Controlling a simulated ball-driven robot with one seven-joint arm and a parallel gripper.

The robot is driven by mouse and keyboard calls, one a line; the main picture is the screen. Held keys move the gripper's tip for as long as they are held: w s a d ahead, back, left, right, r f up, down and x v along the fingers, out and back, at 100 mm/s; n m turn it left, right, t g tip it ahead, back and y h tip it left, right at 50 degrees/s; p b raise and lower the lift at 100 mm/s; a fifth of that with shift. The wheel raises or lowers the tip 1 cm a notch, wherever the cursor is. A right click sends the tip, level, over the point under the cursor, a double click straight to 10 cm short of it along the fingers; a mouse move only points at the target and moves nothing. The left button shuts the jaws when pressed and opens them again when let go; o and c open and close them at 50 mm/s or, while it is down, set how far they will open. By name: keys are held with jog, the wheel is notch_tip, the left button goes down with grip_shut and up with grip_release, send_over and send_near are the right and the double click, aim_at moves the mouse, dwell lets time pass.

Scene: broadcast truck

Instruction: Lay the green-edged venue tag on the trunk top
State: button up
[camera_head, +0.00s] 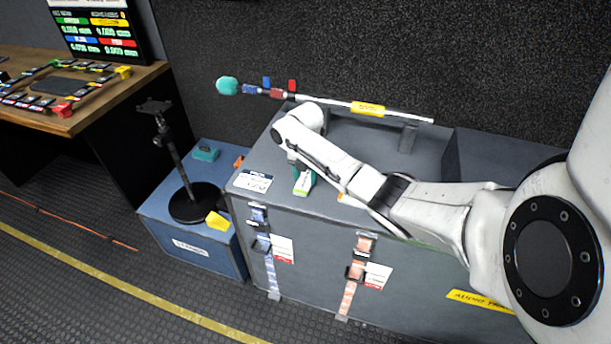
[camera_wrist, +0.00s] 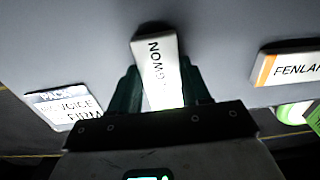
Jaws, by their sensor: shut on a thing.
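My gripper (camera_wrist: 160,95) is shut on a white tag (camera_wrist: 160,62) with dark lettering, between its dark green fingers. In the head view this tag (camera_head: 302,183) shows a bright green lower edge, so it looks like the green-edged venue tag. The grey trunk top (camera_head: 262,160) lies under it. The tag is over the trunk top near its front edge, and I cannot tell whether it touches. Its near end is hidden by my gripper in the wrist view.
A printed white label (camera_wrist: 65,105) lies left of my gripper. An orange-edged tag (camera_wrist: 287,66) and a green item (camera_wrist: 292,112) lie to the right. A pole with coloured clips (camera_head: 366,108) runs behind my arm. A blue case (camera_head: 165,230) bearing a black stand (camera_head: 190,203) is at left.

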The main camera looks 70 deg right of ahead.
jog(key=shift+f, duration=0.2)
jog(key=o, duration=1)
jog(key=shift+o, duration=0.2)
jog(key=shift+r, duration=0.1)
